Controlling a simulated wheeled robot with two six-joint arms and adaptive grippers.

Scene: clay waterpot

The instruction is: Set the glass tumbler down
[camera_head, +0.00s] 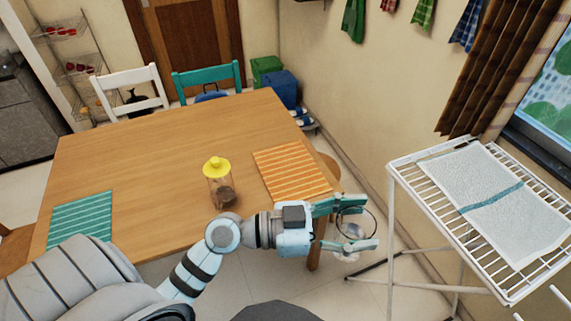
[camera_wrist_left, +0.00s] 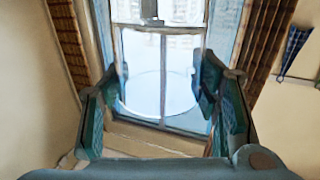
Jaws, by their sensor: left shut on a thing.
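My left gripper (camera_head: 362,223) is shut on a clear glass tumbler (camera_head: 353,230) in the head view. The tumbler sits between the two fingers, one on each side of it. It is held in the air past the table's right corner, between the table and the drying rack. In the left wrist view the see-through tumbler (camera_wrist_left: 160,95) shows as a round rim between the green finger pads, with the window behind it. My right gripper is not in view.
A wooden table (camera_head: 150,160) carries a yellow-lidded jar (camera_head: 218,185), an orange striped mat (camera_head: 292,172) and a green striped mat (camera_head: 80,222). Much of its top is bare.

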